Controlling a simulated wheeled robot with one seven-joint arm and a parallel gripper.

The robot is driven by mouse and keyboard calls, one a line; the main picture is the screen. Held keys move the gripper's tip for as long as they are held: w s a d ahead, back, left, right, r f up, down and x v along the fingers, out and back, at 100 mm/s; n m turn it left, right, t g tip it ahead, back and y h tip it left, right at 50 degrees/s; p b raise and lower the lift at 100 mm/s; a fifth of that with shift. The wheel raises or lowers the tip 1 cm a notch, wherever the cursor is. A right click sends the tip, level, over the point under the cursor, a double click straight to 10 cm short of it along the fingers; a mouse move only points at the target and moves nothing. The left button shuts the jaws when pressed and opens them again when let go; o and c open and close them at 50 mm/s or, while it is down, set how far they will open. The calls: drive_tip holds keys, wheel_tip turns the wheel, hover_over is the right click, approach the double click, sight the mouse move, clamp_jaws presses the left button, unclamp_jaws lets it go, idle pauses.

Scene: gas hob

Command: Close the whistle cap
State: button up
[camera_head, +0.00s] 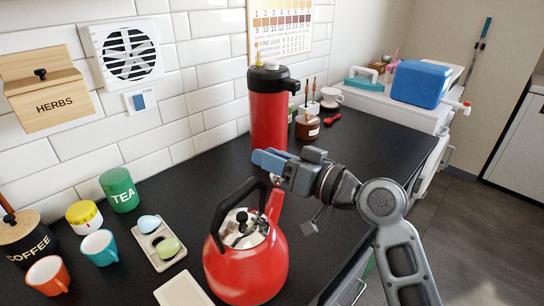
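A red kettle (245,262) with a black arched handle and a shiny lid with a black knob stands on the dark counter. Its red spout (275,204) points up and to the right. A small metallic part at the spout's tip, apparently the whistle cap (276,181), is partly hidden by my gripper; I cannot tell how far open it is. My gripper (268,162) reaches in from the right, its blue fingers just above the spout tip. Whether it touches the cap and how far its fingers are apart are unclear.
A tall red flask (269,112) stands behind my gripper. An egg tray (160,243), green tea tin (120,190), yellow-topped timer (84,216) and cups (99,247) stand left. Jars (307,124) are at the back.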

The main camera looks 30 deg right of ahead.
clamp_jaws()
drive_tip(key=shift+d+m, duration=0.1)
drive_tip(key=shift+m, duration=0.2)
idle(0.3)
drive_tip(key=w+d+f+m+p, duration=0.1)
drive_tip(key=f+m+p, duration=0.2)
drive_tip(key=m, duration=0.6)
drive_tip(key=d+f+m+p, duration=0.2)
drive_tip(key=f+m+p, duration=0.1)
drive_tip(key=m, duration=0.6)
drive_tip(key=shift+w+d+f+m+p, duration=0.25)
drive_tip(key=shift+w+d+m+p, duration=0.05)
drive_tip(key=shift+w+p, duration=0.15)
drive_tip(key=shift+f, duration=0.1)
